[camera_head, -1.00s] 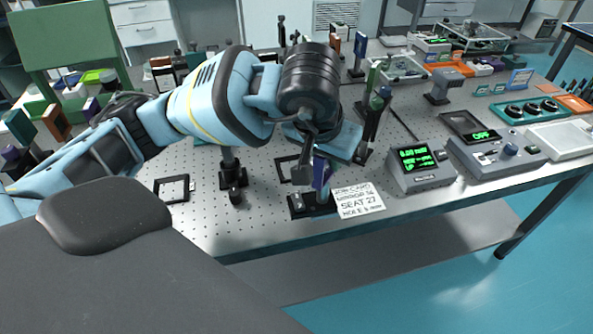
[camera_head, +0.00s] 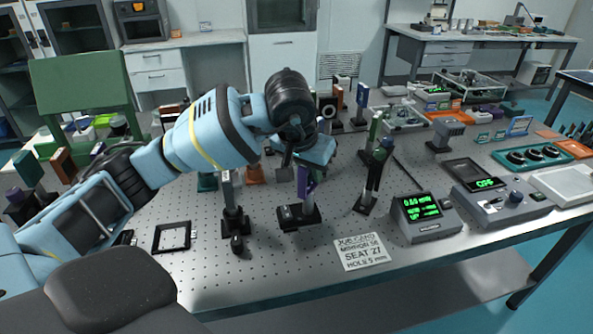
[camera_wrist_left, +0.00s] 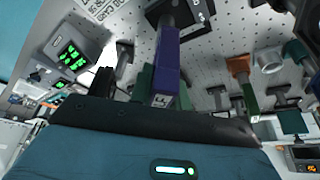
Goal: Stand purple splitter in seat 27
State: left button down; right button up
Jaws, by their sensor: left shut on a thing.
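The purple splitter (camera_head: 306,184) is a narrow purple block on a post with a black foot (camera_head: 298,216). My left gripper (camera_head: 302,164) is shut on its upper end, and it stands about upright over the perforated table. In the left wrist view, the purple block (camera_wrist_left: 167,68) rises from the dark gripper jaws (camera_wrist_left: 160,106), with its foot (camera_wrist_left: 181,12) at the top edge. Whether the foot touches the table I cannot tell. The job card (camera_head: 362,251) naming seat 27 lies in front and right of it. The seat outline is hidden. My right gripper is out of view.
A black post mount (camera_head: 234,205) stands close left of the splitter, and a dark-stemmed mount (camera_head: 371,184) to its right. An empty square frame (camera_head: 172,237) lies farther left. A meter (camera_head: 422,217) stands right of the card. Other mounted parts crowd behind.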

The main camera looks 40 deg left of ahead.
pick_arm(q)
jog(key=shift+w+a+f, duration=0.1)
jog(key=shift+w+a, duration=0.25)
jog(key=shift+a, duration=0.3)
jog(key=shift+w+a+r, duration=0.1)
jog(key=shift+w+a, duration=0.2)
jog(key=shift+a, duration=0.35)
jog(key=shift+w+a+f, duration=0.1)
jog(key=shift+w+a, duration=0.25)
jog(key=shift+a, duration=0.4)
jog(key=shift+w+a+f+p, duration=0.1)
jog(key=shift+a+f, duration=0.05)
jog(key=shift+f, duration=0.5)
jog(key=shift+w+a+f+p, duration=0.1)
jog(key=shift+a+f, duration=0.05)
jog(key=shift+f, duration=0.55)
jog(key=shift+w+a+f+p, duration=0.1)
jog(key=shift+a+f, duration=0.05)
jog(key=shift+f, duration=0.5)
jog(key=c, duration=1.3)
grip_release()
jog(key=v, duration=1.2)
jog(key=shift+r, duration=0.15)
